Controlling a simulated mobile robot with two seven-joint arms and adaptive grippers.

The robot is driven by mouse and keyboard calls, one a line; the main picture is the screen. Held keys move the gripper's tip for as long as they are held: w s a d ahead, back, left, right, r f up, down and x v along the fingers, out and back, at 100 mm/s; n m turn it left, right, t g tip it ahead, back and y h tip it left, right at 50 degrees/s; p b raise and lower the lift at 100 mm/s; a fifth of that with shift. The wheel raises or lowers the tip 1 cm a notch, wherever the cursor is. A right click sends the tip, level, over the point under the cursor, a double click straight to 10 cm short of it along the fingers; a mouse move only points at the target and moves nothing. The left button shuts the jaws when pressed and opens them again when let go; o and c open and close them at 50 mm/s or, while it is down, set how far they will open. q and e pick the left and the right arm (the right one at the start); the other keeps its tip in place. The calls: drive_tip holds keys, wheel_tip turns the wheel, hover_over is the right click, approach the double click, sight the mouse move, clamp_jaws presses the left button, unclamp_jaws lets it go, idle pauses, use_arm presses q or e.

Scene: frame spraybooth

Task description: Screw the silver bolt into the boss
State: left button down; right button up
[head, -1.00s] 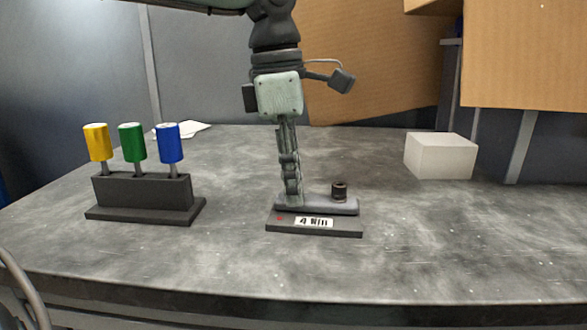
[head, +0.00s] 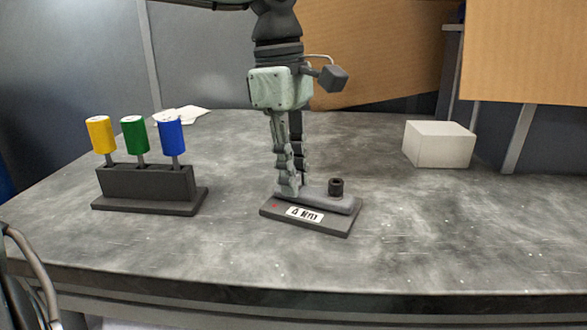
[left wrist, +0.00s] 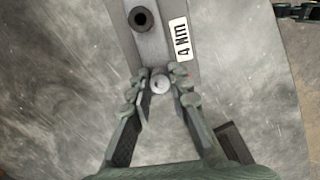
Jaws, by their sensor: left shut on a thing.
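My left gripper (head: 289,190) points down at the left end of a grey bar on a dark base plate (head: 335,228) with a "4 Nm" label. In the left wrist view its fingertips (left wrist: 159,84) are closed on the round silver bolt head (left wrist: 160,83), over the bar. The bolt's shank and the boss under it are hidden, so I cannot tell how deep it sits. A dark round piece with a hole in its top (head: 336,186) stands at the bar's other end; it also shows in the left wrist view (left wrist: 142,19). My right gripper is not seen.
A dark rack (head: 147,184) at left holds yellow (head: 100,134), green (head: 134,135) and blue (head: 171,136) handled tools. A white box (head: 438,145) stands at back right. The grey table (head: 450,240) is clear in front and to the right.

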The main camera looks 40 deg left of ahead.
use_arm(q)
drive_tip(key=shift+r+m+p, duration=0.15)
drive_tip(key=shift+m+p, duration=0.5)
drive_tip(key=shift+m, duration=0.25)
drive_tip(key=shift+m+p, duration=0.3)
drive_tip(key=shift+m, duration=0.5)
drive_tip(key=shift+f+m+g, duration=0.2)
drive_tip(key=shift+m+g, duration=0.1)
drive_tip(key=shift+m, duration=0.4)
drive_tip(key=shift+r+m+p, duration=0.15)
drive_tip(key=shift+m+p, duration=0.45)
drive_tip(key=shift+m, duration=1.6)
